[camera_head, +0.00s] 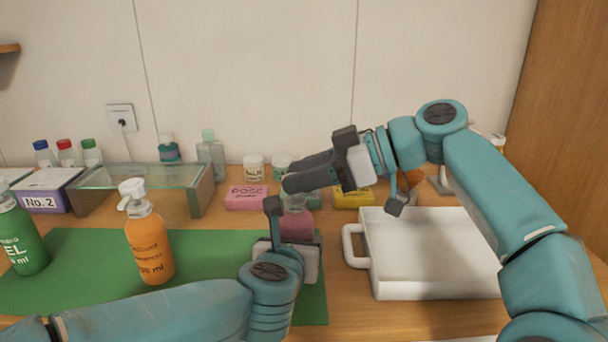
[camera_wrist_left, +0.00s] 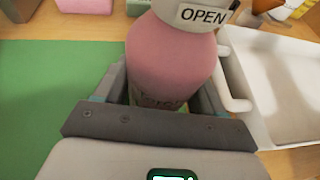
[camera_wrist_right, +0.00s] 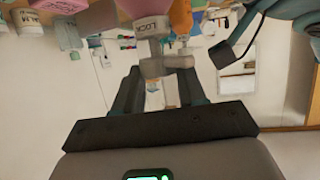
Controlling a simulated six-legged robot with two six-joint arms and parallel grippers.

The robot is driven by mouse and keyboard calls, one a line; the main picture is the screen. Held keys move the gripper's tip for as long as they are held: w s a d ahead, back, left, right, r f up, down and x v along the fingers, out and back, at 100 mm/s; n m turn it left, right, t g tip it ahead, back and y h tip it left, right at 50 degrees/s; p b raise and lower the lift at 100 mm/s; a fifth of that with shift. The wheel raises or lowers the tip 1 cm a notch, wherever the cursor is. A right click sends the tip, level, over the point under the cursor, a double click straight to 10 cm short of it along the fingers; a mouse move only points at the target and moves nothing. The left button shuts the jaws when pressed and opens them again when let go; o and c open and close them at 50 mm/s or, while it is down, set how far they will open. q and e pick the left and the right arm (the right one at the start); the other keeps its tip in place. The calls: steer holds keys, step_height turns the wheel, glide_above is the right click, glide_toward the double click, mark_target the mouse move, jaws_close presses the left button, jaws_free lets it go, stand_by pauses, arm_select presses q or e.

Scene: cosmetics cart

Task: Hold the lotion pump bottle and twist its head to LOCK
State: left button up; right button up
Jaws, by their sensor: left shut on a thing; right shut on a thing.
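The pink lotion pump bottle (camera_head: 298,228) stands at the right end of the green mat, with my left gripper (camera_head: 292,238) shut around its body. In the left wrist view the pink body (camera_wrist_left: 172,62) sits between the fingers, and a label reading OPEN (camera_wrist_left: 203,15) faces that camera. My right gripper (camera_head: 291,181) reaches over the top and is shut on the grey pump head (camera_wrist_right: 165,66). In the right wrist view the head lies between the fingers, below a LOCK label (camera_wrist_right: 152,27) on the collar. The head is mostly hidden in the head view.
An orange pump bottle (camera_head: 149,248) and a green bottle (camera_head: 22,238) stand on the green mat (camera_head: 85,252) at left. A white tray (camera_head: 430,284) lies close on the right. Behind are a pink box (camera_head: 246,198), a yellow box (camera_head: 352,199), jars and a glass stand (camera_head: 150,178).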

steer(key=shift+w+n+g, duration=0.2)
steer(key=shift+n+g, duration=0.2)
steer(key=shift+g, duration=0.1)
steer(key=shift+s+f+n+g, duration=0.1)
steer(key=shift+s+n+g, duration=0.1)
steer(key=shift+n+g, duration=0.1)
steer(key=o, duration=0.8)
steer(key=shift+r+m+t, duration=0.2)
steer(key=shift+m+t, duration=0.3)
